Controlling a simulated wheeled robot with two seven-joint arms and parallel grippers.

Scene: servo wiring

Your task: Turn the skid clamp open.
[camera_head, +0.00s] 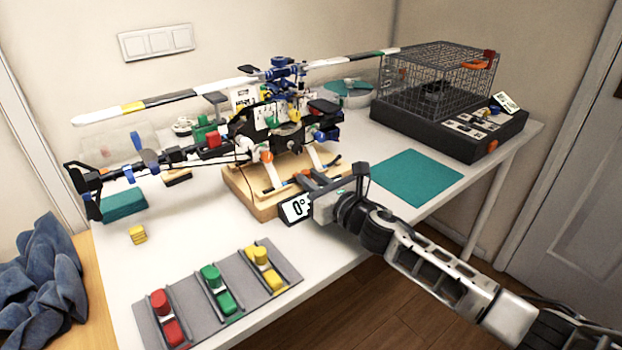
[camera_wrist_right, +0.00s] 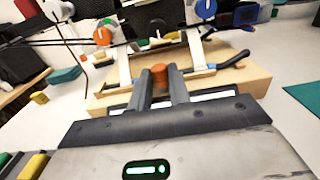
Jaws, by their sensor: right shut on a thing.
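The model helicopter (camera_head: 270,125) stands with its white skid legs on a wooden base (camera_head: 240,195). The skid clamp (camera_wrist_right: 160,75) shows in the right wrist view as a small orange knob at the front of the wooden base (camera_wrist_right: 240,80), by the skid. My right gripper (camera_head: 308,183) reaches in from the lower right to the front of the base. In the right wrist view its two fingers (camera_wrist_right: 159,88) are shut on the clamp, one on each side. My left gripper is not in view.
A white sign reading 0° (camera_head: 296,208) is beside the gripper at the base's front. A grey tray (camera_head: 190,308) with red, green and yellow parts lies at the front. A wire cage (camera_head: 438,75) stands at the back right. A teal mat (camera_head: 418,176) lies clear on the right.

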